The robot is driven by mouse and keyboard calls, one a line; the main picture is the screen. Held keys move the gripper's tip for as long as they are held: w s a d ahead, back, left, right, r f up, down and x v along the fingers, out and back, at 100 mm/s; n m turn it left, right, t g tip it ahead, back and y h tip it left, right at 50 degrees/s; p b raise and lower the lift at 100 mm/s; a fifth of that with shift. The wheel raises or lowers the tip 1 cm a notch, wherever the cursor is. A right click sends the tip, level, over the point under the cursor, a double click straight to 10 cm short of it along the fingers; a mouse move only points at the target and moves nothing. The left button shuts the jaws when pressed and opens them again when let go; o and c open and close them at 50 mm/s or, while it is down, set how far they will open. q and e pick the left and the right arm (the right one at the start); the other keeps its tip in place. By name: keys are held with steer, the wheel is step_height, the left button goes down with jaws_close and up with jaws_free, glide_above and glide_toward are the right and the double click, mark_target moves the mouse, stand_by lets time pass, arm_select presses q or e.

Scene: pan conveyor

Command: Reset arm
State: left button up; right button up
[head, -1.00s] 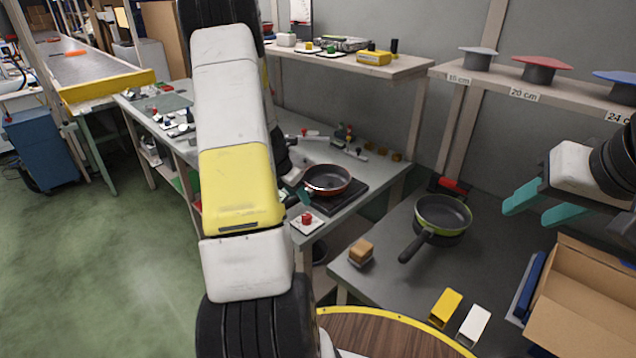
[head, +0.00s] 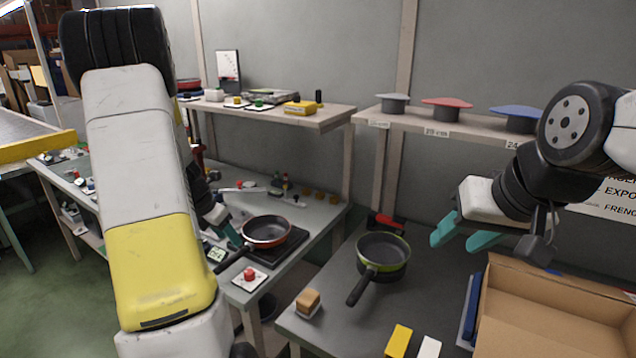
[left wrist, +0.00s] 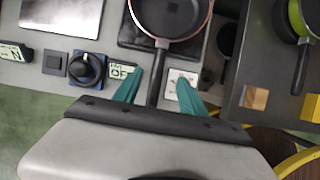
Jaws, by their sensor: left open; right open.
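A red-rimmed black pan (head: 266,231) sits on a dark square plate (head: 285,247) on the left bench. My left gripper (head: 231,236) is beside this pan, its teal fingers partly hidden behind my arm. In the left wrist view my left gripper (left wrist: 156,88) is open, and the handle (left wrist: 157,80) of the pan (left wrist: 168,15) shows between the fingers; whether they touch it cannot be told. My right gripper (head: 460,236) is open and empty in the air, right of the green-rimmed pan (head: 384,249) on the right bench.
A cardboard box (head: 550,315) stands below my right gripper. A red button on a white base (head: 249,276) is near the left bench's front edge. A wooden block (head: 308,302) is on the right bench. A shelf (head: 440,124) with grey, red and blue lids runs along the wall.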

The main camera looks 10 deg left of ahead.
arm_select(q)
steer(key=s+d+r+m+h, duration=0.1)
steer(key=s+d+r+m, duration=0.2)
steer(key=d+r+m, duration=0.45)
steer(key=s+d+r+m, duration=0.4)
steer(key=d+r+m, duration=0.3)
steer(key=r, duration=0.1)
steer(key=s+d+r+m+t, duration=0.1)
steer(key=s+d+r+m, duration=0.2)
steer(key=s+m, duration=0.5)
steer(key=s+d+r+m, duration=0.3)
steer(key=s+d+m, duration=0.2)
steer(key=s+m, duration=0.2)
steer(key=shift+s+m+t+y, duration=0.3)
steer(key=shift+s+m+t, duration=0.1)
steer(key=shift+m, duration=0.75)
arm_select(e)
steer(key=shift+o, duration=0.5)
